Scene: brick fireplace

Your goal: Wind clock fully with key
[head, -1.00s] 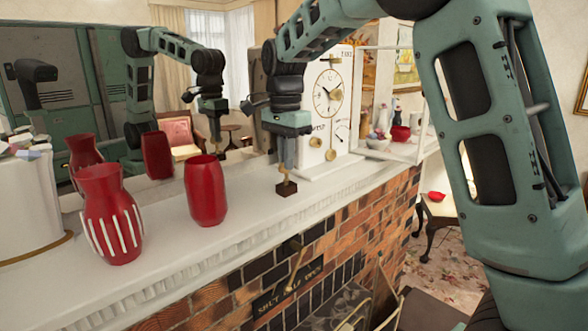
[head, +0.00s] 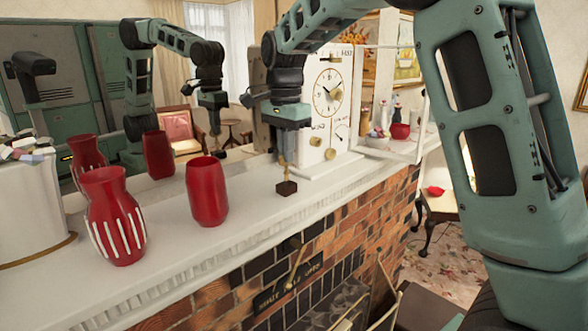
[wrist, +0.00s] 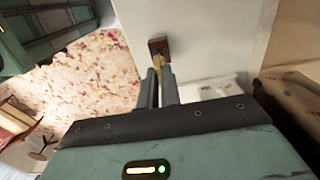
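The white clock (head: 343,105) stands on the mantel with its front facing the room. Its round dial (head: 328,90) and brass discs show, and its glazed door (head: 392,90) is swung open to the right. My gripper (head: 283,153) points down in front of the clock, to its left. Its two fingers are close together around the brass part of the key (wrist: 158,61). A dark square block (head: 287,188) is at the key's lower end, low over the mantel. I cannot tell whether it touches the mantel. The clock is not clearly visible in the wrist view.
A plain red vase (head: 207,191) and a striped red vase (head: 114,216) stand on the mantel (head: 170,233) to the left. Ornaments (head: 380,132) stand near the open door. A mirror behind the mantel reflects my arm. The mantel's front edge drops to brickwork (head: 345,222).

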